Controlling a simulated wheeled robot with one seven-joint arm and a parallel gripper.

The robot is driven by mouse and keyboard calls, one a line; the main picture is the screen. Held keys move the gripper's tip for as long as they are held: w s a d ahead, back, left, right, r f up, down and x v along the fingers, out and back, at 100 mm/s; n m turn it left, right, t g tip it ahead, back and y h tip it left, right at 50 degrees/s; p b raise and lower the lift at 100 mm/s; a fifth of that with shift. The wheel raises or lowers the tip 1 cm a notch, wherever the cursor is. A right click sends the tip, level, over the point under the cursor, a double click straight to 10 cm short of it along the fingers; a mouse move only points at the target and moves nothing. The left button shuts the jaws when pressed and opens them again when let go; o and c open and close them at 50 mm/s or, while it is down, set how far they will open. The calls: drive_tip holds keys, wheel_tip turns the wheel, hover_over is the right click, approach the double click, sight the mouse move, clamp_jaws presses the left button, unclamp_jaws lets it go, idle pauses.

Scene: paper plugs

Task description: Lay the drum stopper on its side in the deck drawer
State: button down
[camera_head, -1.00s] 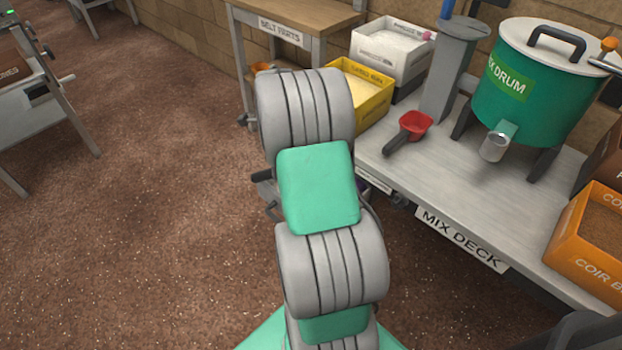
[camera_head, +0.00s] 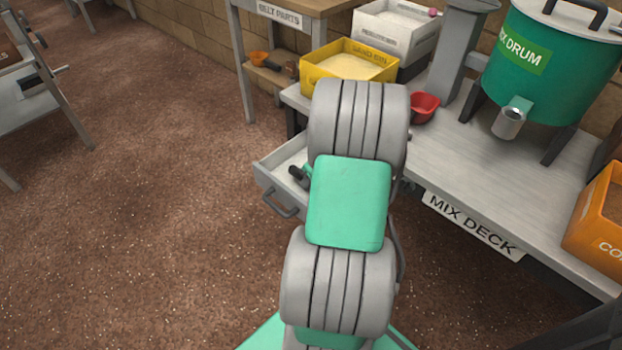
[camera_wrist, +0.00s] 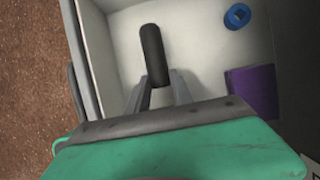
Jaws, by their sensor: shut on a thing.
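A dark cylinder, which I take to be the drum stopper (camera_wrist: 153,52), is between the fingertips of my gripper (camera_wrist: 160,80) in the wrist view. My gripper is shut on it. The stopper lies lengthwise in the picture over the drawer's pale floor; I cannot tell if it touches. The deck drawer (camera_head: 268,180) stands open at the left end of the mix deck in the head view. The drawer also fills much of the wrist view (camera_wrist: 205,45). In the head view my arm hides part of the drawer, and a dark end (camera_head: 298,174) shows there.
Inside the drawer, a blue ring (camera_wrist: 237,16) and a purple block (camera_wrist: 251,90) lie at the right, with bare floor around the stopper. On the deck stand a yellow sand bin (camera_head: 318,83), a red scoop (camera_head: 425,106) and the green drum (camera_head: 545,75).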

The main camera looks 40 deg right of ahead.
drive_tip(key=shift+f, duration=0.55)
drive_tip(key=shift+f+b, duration=0.3)
drive_tip(key=c, duration=1.1)
unclamp_jaws()
drive_tip(key=shift+o, duration=0.2)
drive_tip(key=p+v, duration=0.4)
drive_tip(key=v, duration=0.4)
drive_tip(key=w+a+r+n+g+p, duration=0.1)
drive_tip(key=w+a+r+n+p, duration=0.1)
drive_tip(key=a+r+n+p, duration=0.8)
drive_tip(key=w+a+r+n+p, duration=0.1)
drive_tip(key=a+r+n+p, duration=0.45)
drive_tip(key=r, duration=0.75)
drive_tip(key=s+a+r+n+p, duration=0.3)
drive_tip(key=a+r+n+p, duration=0.3)
drive_tip(key=a+r+n, duration=0.2)
drive_tip(key=s+a+r+n+p, duration=0.3)
drive_tip(key=a+r+n+p, duration=0.3)
drive_tip(key=a+r+n, duration=0.2)
wheel_tip(320, 180, up, 2)
drive_tip(key=n, duration=0.4)
drive_tip(key=shift+s, duration=0.3)
